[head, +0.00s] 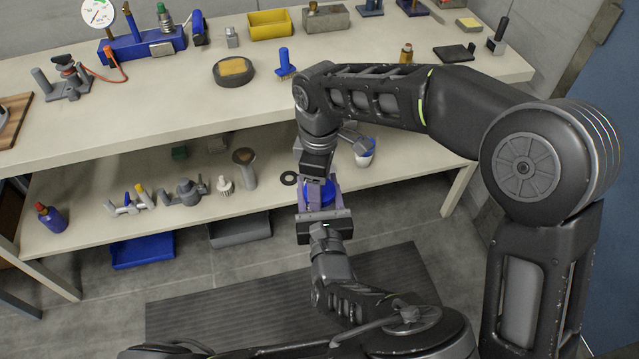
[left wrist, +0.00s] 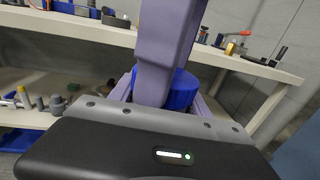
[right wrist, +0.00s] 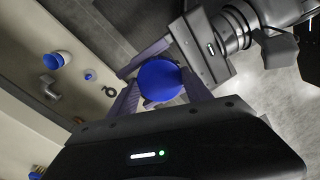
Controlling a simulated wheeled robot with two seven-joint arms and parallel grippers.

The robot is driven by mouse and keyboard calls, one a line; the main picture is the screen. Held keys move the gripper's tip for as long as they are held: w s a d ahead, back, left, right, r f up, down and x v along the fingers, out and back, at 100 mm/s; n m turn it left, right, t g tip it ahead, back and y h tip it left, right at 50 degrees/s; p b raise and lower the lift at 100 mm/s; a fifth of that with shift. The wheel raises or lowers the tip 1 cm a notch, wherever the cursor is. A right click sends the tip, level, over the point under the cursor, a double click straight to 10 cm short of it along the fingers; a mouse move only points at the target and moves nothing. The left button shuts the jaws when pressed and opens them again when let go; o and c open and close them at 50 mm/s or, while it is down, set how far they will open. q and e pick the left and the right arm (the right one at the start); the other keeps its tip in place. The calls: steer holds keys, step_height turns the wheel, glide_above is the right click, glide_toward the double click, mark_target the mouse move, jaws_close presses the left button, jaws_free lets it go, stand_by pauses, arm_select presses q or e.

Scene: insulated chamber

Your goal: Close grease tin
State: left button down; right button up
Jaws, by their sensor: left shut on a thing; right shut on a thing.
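A round blue tin (head: 324,191) is held in the air between my two grippers, in front of the lower shelf. Its smooth, round blue face shows in the right wrist view (right wrist: 160,81). In the left wrist view its blue side (left wrist: 183,90) is partly behind a purple finger. My left gripper (head: 322,203) reaches from below and is shut on the tin. My right gripper (head: 317,188) comes from above, with its fingers on either side of the blue face, shut on it. The fingers hide much of it, so I cannot tell the lid from the body or whether a gap is between them.
The lower shelf (head: 410,186) holds a black ring (head: 289,178), a white and blue cup (head: 364,158) and several fittings left of my grippers. The upper worktop (head: 180,105) carries tools, a yellow bin (head: 270,25) and a round dish with a sponge (head: 233,71). A dark mat (head: 200,318) lies on the floor.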

stand_by(0.9)
steer(key=o, duration=1.5)
steer(key=shift+o, duration=0.2)
steer(key=shift+s+r, duration=0.1)
steer(key=shift+r, duration=2.15)
steer(key=shift+c, duration=0.3)
